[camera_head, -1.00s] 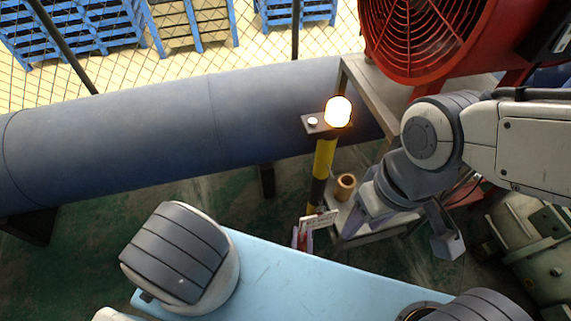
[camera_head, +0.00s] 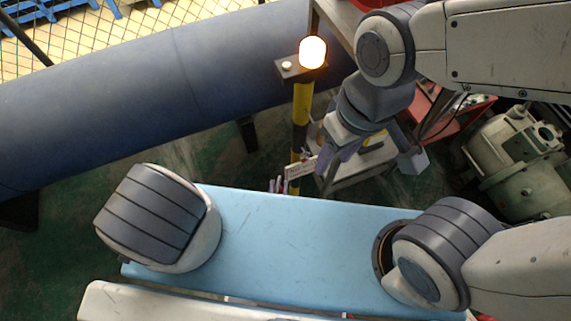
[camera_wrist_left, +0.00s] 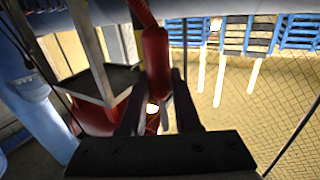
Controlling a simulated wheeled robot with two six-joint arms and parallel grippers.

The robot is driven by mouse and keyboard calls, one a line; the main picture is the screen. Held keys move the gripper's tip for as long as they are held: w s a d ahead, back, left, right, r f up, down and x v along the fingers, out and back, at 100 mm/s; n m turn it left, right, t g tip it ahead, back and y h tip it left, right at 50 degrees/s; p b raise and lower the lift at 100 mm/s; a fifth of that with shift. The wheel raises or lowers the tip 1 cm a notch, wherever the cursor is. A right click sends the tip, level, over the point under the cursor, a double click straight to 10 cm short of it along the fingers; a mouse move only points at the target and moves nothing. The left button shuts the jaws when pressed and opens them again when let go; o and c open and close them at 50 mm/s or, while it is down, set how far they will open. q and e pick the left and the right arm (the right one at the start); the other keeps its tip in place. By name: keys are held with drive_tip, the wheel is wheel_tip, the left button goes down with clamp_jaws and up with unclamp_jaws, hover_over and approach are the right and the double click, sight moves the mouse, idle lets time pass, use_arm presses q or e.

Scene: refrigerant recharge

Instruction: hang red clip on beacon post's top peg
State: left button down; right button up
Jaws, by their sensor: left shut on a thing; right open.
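The beacon post (camera_head: 301,105), striped yellow and black, stands beyond the light blue surface, with a glowing lamp (camera_head: 313,53) on top. A dark bracket (camera_head: 288,70) with a pale round knob is beside the lamp; I cannot make out a top peg for certain. My left gripper (camera_wrist_left: 157,92) is shut on a red piece (camera_wrist_left: 156,62), apparently the red clip, in the left wrist view. I do not see that gripper or piece in the head view. My right gripper (camera_head: 368,162) is open and empty, right of the post's lower part.
A small white sign (camera_head: 299,168) and small red-and-white items (camera_head: 278,185) are near the post's lower part. A large blue-grey pipe (camera_head: 130,95) runs behind. A metal stand (camera_head: 350,170) is beyond my right gripper. Green machinery (camera_head: 520,155) is at right.

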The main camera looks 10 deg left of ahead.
use_arm(q)
drive_tip(key=w+a+f+m+g+h, duration=0.1)
drive_tip(key=w+f+m+g+h, duration=0.35)
drive_tip(key=m+h, duration=0.55)
drive_tip(key=w+d+r+m+g+h, duration=0.45)
drive_tip(key=w+d+r+g, duration=0.2)
drive_tip(key=w+d, duration=0.35)
drive_tip(key=w+a+f, duration=0.1)
drive_tip(key=w+a, duration=0.2)
drive_tip(key=w, duration=0.3)
drive_tip(key=shift+w+a+n, duration=0.1)
drive_tip(key=shift+w+n, duration=0.05)
drive_tip(key=shift+n, duration=0.1)
idle(0.9)
drive_tip(key=shift+w+f+b, duration=0.1)
drive_tip(key=shift+f+b, duration=0.05)
drive_tip(key=shift+b, duration=0.25)
drive_tip(key=shift+w+a+f+b, duration=0.2)
drive_tip(key=shift+w+b, duration=0.15)
